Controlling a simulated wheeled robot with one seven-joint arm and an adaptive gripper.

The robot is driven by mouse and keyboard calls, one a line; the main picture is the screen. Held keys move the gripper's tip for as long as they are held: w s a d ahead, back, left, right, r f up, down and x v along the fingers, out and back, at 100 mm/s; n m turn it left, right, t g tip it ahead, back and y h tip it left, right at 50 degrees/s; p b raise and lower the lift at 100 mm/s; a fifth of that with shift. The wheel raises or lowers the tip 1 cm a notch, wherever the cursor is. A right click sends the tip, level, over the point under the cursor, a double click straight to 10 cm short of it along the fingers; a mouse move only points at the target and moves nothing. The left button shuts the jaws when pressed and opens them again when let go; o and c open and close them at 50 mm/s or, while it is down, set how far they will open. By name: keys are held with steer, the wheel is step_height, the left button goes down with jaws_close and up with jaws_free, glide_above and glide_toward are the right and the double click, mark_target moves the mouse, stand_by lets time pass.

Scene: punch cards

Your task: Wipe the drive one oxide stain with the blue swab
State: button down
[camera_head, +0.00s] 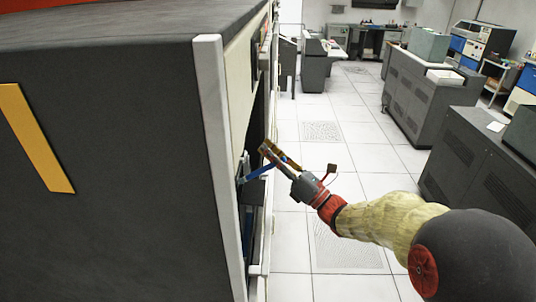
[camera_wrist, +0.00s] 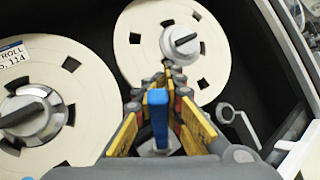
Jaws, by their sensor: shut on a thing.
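My gripper (camera_head: 272,153) reaches into the open front of the tape drive cabinet (camera_head: 120,140) from the right. In the wrist view its yellow-padded fingers (camera_wrist: 166,84) are shut on the blue swab (camera_wrist: 157,115), whose blue end faces the camera. In the head view the swab (camera_head: 262,171) slants down and left from the fingers toward the opening. Two white tape reels with grey hubs, an upper reel (camera_wrist: 133,48) and a left reel (camera_wrist: 45,112), lie beyond the fingers. I cannot make out the oxide stain; the swab's far tip is hidden by the fingers in the wrist view.
A metal guide part (camera_wrist: 236,122) stands right of the fingers inside the dark drive bay. The cabinet's pale front edge (camera_head: 220,150) is close to my gripper. Grey consoles (camera_head: 430,95) stand across the aisle, and the white tiled floor (camera_head: 335,150) between is clear.

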steer(key=w, duration=0.2)
steer(key=shift+w, duration=0.35)
steer(key=shift+s, duration=0.1)
steer(key=shift+s+p, duration=0.4)
steer(key=shift+s, duration=2.35)
steer(key=shift+d, duration=0.1)
steer(key=shift+d+p, duration=0.35)
steer(key=shift+d, duration=2.6)
